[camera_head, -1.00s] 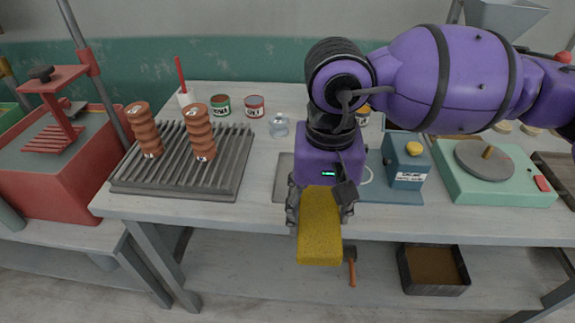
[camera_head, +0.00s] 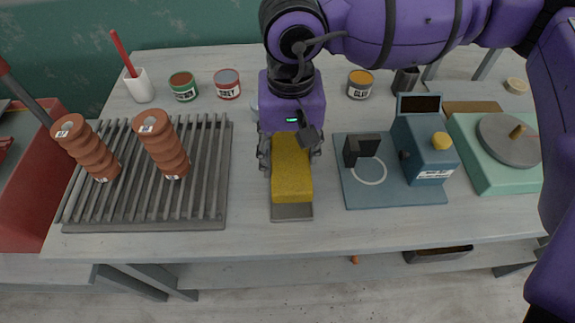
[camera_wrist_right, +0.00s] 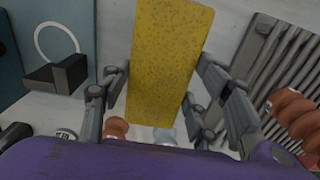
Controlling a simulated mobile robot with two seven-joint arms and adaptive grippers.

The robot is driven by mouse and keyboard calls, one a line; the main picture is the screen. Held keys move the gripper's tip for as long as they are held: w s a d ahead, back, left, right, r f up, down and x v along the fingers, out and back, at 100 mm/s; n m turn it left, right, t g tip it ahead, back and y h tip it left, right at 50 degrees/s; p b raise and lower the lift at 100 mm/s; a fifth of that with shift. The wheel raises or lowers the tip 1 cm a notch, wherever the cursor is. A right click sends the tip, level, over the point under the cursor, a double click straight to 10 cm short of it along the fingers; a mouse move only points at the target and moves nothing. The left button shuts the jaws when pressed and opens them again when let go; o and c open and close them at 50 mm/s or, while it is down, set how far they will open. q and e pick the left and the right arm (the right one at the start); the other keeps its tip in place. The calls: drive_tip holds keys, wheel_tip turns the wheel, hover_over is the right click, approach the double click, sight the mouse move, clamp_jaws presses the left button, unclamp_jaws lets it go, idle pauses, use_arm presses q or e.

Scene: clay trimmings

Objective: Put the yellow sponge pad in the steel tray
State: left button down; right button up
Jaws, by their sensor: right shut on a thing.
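The yellow sponge pad (camera_head: 292,178) hangs from my right gripper (camera_head: 291,150), which is shut on its upper end. It also fills the middle of the right wrist view (camera_wrist_right: 168,62), between the two fingers (camera_wrist_right: 160,95). The steel tray (camera_head: 292,212) is a flat grey piece on the table. In the head view its front end shows just below the sponge's lower edge, and the sponge and gripper hide the rest. I cannot tell whether the sponge touches it. My left gripper is not in view.
A ribbed grey rack (camera_head: 207,205) with two stacked terracotta pieces stands left. A blue scale-like device (camera_head: 428,150) on a blue board (camera_head: 400,197) stands close to the right. Tins (camera_head: 227,84) and a white cup (camera_head: 139,86) stand behind. The table's front strip is clear.

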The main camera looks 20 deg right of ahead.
sight(290, 171)
drive_tip(key=shift+f, duration=3.15)
drive_tip(key=o, duration=1.3)
drive_tip(key=shift+r, duration=0.1)
wheel_tip(290, 171, up, 12)
drive_tip(key=shift+r, duration=0.1)
